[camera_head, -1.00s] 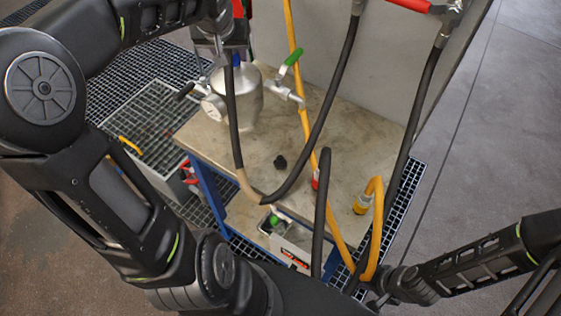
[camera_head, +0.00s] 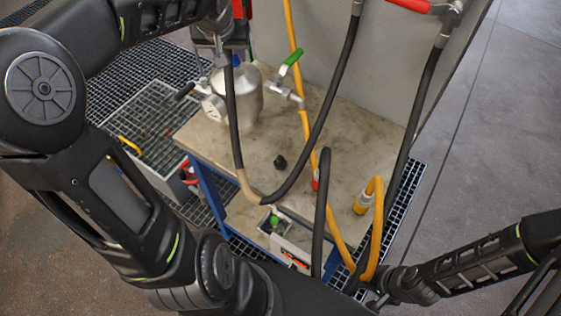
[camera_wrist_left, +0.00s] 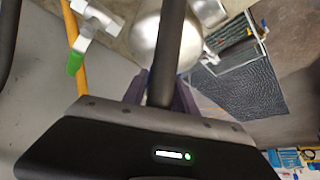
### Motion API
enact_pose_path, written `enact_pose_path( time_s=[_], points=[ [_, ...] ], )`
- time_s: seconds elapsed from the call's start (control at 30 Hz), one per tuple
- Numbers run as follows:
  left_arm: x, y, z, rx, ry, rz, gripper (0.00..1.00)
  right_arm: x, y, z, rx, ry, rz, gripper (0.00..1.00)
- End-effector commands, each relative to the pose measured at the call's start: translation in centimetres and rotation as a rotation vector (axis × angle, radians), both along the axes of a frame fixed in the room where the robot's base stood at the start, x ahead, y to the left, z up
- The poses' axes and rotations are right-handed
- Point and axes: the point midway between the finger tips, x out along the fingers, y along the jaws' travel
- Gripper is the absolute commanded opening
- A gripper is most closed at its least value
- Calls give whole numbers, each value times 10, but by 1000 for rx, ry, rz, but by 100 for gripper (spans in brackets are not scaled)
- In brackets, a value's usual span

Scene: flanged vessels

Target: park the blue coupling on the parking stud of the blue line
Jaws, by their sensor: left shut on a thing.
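My left gripper (camera_head: 228,44) is at the top of the head view, in front of and above the steel vessel (camera_head: 246,98). It is shut on the end of a black hose (camera_head: 233,120), where the blue coupling is mostly hidden by the jaws. A small blue patch (camera_head: 236,60) shows just below them; I cannot tell whether it is on the coupling or the vessel. In the left wrist view the hose (camera_wrist_left: 168,50) runs between the fingers, across the vessel (camera_wrist_left: 158,35). I cannot make out the blue line's parking stud. My right gripper (camera_head: 383,299) is at the lower right, its fingers unclear.
A green-handled valve (camera_head: 288,66) and a gauge (camera_head: 214,107) are at the vessel. A black knob (camera_head: 280,162) is on the bench top (camera_head: 330,140). Red (camera_head: 316,181) and yellow (camera_head: 362,204) fittings with hoses stand at its front right. A grey wall rises behind.

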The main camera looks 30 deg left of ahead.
Motion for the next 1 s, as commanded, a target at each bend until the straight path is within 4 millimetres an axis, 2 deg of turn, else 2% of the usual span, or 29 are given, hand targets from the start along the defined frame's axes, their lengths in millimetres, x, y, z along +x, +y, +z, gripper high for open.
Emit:
enact_pose_path(
  time_s=[0.37, 1.0],
  points=[
    [0, 0, 7, 1, -3, 0, 0, 0, 0, 4, 0, 0, 0, 0],
    [0, 0, 42, 1, -3, 1, 0, 0, 0, 27, 0, 0, 0, 0]
  ],
)
